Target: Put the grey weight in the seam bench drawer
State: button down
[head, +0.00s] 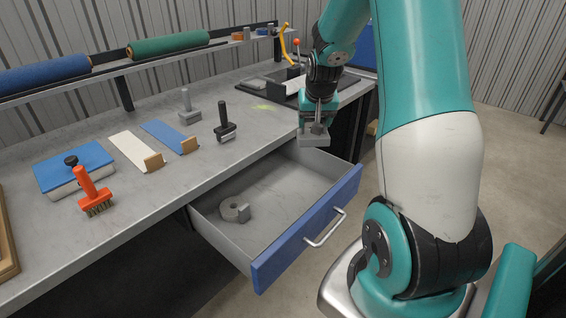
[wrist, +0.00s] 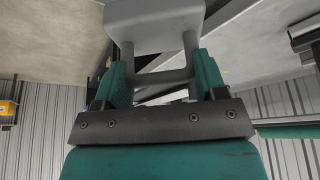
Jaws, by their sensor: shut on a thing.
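My gripper (head: 317,112) is shut on the grey weight (head: 313,136), a pale grey block that hangs below the fingers. In the wrist view the weight's block (wrist: 155,18) shows at the top, and its bar handle runs down between the teal fingers of my gripper (wrist: 160,72). The seam bench drawer (head: 305,222) has a blue front and stands pulled open below the bench top. The weight is in the air near the drawer's far right end, by the bench edge. I cannot tell whether it is fully over the drawer.
A grey ring-shaped roll (head: 234,210) lies in the drawer's left part; the drawer floor to its right is clear.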

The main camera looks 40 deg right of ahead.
notch_tip(320, 180, down, 18)
jog(key=shift+w+f, duration=0.1)
jog(key=shift+f, duration=0.15)
dwell(0.3)
jog(key=shift+c, duration=0.9)
grip_release()
jog(key=shift+f, duration=0.2)
